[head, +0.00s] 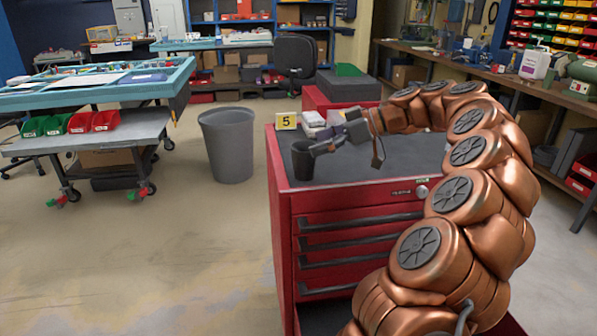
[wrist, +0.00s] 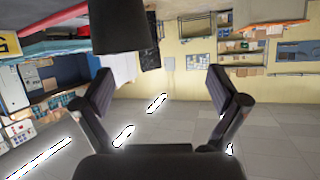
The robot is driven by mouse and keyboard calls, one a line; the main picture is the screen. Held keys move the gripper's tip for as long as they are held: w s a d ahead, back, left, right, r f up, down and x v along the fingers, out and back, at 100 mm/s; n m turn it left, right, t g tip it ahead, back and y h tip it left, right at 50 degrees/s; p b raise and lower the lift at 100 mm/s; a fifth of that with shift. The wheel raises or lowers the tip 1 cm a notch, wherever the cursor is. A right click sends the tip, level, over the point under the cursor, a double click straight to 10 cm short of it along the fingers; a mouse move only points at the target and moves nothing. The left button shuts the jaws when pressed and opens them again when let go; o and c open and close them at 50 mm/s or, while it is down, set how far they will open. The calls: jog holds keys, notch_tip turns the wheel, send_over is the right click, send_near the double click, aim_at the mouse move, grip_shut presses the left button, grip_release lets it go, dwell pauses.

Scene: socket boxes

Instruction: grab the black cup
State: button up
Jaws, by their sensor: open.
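The black cup (head: 302,162) stands upright on the dark top of the red tool cabinet (head: 360,210), near its left edge in the head view. My gripper (head: 322,149) is just right of the cup's rim, with its fingers pointing left towards it. In the wrist view the cup (wrist: 121,28) shows at the top, left of centre and partly cut off by the frame edge. The two fingers (wrist: 163,88) are spread wide with nothing between them. The head view is too small to tell whether a finger touches the cup.
The cabinet top right of my gripper is mostly bare. A grey bin (head: 228,145) stands on the floor to the left.

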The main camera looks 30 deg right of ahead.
aim_at(304, 150)
jog(key=d+f+t, duration=0.1)
jog(key=d, duration=0.3)
jog(key=shift+h, duration=0.3)
jog(key=shift+w+d+x, duration=0.1)
jog(key=shift+d+x, duration=0.05)
jog(key=shift+x, duration=1.15)
jog(key=shift+w+d+x, duration=0.1)
jog(key=shift+x, duration=1.2)
jog(key=shift+w+d+x, duration=0.1)
jog(key=shift+d+x, duration=0.05)
jog(key=shift+x, duration=1.15)
jog(key=shift+c, duration=0.3)
jog(key=c, duration=1.2)
